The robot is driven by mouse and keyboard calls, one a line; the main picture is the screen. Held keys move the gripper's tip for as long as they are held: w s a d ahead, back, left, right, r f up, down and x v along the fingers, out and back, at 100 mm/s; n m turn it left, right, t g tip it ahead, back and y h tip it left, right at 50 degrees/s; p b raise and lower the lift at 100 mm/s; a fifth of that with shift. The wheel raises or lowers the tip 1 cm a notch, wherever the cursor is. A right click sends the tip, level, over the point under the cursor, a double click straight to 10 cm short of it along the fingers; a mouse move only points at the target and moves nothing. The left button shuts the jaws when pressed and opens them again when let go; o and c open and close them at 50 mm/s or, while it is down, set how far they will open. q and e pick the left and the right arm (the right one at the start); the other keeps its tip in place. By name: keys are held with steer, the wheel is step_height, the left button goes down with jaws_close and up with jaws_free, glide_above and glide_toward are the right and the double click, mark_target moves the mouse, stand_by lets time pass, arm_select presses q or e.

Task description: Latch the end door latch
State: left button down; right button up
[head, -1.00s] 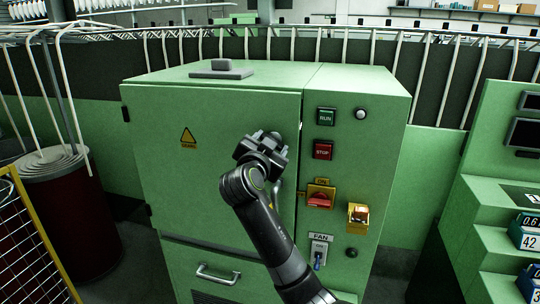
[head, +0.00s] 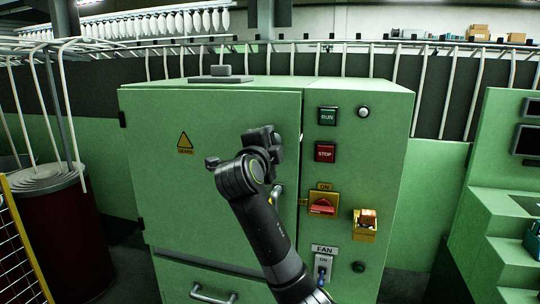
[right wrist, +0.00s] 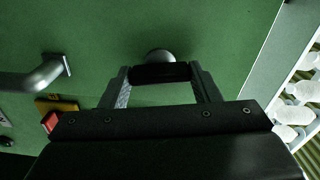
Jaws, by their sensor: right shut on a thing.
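The green end door (head: 220,120) has a yellow warning sign and looks closed against the cabinet frame. In the right wrist view, the latch's dark bar (right wrist: 160,73) lies across between the two fingers of my right gripper (right wrist: 161,78), with a round grey hub (right wrist: 160,55) behind it on the green panel. The gripper is shut on the latch bar. In the head view my right gripper (head: 262,138) is in front of the door near its right edge and hides the latch. My left gripper is not in view.
A curved grey door handle (right wrist: 35,78) is close to my right gripper. A dark red drum (head: 65,235) stands at left.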

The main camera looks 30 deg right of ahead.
arm_select(q)
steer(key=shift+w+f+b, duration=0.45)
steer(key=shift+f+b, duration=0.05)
steer(key=shift+b, duration=0.1)
arm_select(e)
steer(key=shift+m, duration=1)
steer(key=shift+r, duration=0.15)
steer(key=o, duration=1.4)
steer(key=shift+w, duration=0.15)
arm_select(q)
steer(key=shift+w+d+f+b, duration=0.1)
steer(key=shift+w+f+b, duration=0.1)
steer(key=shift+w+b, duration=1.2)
arm_select(e)
steer(key=v, duration=1.7)
steer(key=shift+s, duration=0.25)
